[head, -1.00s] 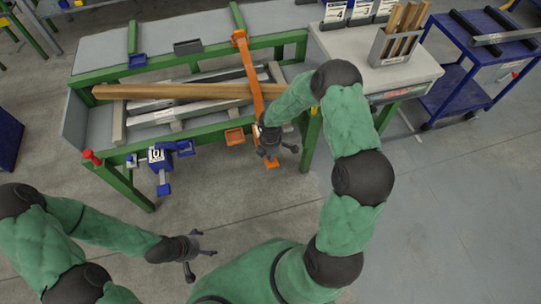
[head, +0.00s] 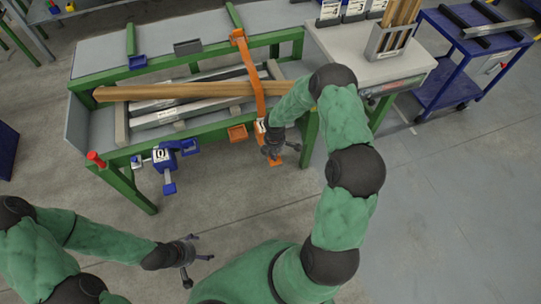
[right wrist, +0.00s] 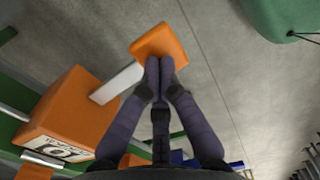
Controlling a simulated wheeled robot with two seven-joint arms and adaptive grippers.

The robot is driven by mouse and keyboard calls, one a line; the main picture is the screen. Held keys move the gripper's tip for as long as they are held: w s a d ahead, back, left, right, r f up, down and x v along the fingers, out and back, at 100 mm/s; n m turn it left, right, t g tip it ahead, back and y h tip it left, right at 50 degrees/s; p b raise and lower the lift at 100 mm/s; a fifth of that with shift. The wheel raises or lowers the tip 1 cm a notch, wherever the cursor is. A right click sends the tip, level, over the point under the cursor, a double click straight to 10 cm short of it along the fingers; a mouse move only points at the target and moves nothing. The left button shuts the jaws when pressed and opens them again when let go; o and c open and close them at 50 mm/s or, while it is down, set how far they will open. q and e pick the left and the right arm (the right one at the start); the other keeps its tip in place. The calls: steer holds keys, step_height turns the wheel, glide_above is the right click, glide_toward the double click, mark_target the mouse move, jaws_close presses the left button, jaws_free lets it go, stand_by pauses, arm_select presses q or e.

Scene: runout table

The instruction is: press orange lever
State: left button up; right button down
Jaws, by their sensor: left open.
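The orange lever shows in the right wrist view as an orange paddle (right wrist: 160,43) on a pale flat shaft from an orange block (right wrist: 72,108) with a "01" label. In the head view the paddle (head: 276,161) hangs off the front of the runout table, below the orange arm (head: 254,75). My right gripper (head: 279,149) is at the paddle; in the wrist view its fingers (right wrist: 160,66) are together and empty, tips overlapping the paddle's lower edge. I cannot tell whether they touch it. My left gripper (head: 201,249) is open and empty, away from the table.
A wooden beam (head: 190,91) and grey metal bars lie on the green-framed table (head: 105,160). A blue clamp unit (head: 168,160) and a red knob (head: 95,157) are on its front. A blue cart (head: 470,60) stands at right. The floor in front is clear.

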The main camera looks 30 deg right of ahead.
arm_select(q)
steer(key=shift+f+b, duration=0.6)
steer(key=shift+f, duration=0.05)
arm_select(e)
steer(key=shift+f, duration=1.75)
arm_select(q)
steer(key=shift+s, duration=0.1)
arm_select(e)
steer(key=shift+f, duration=0.1)
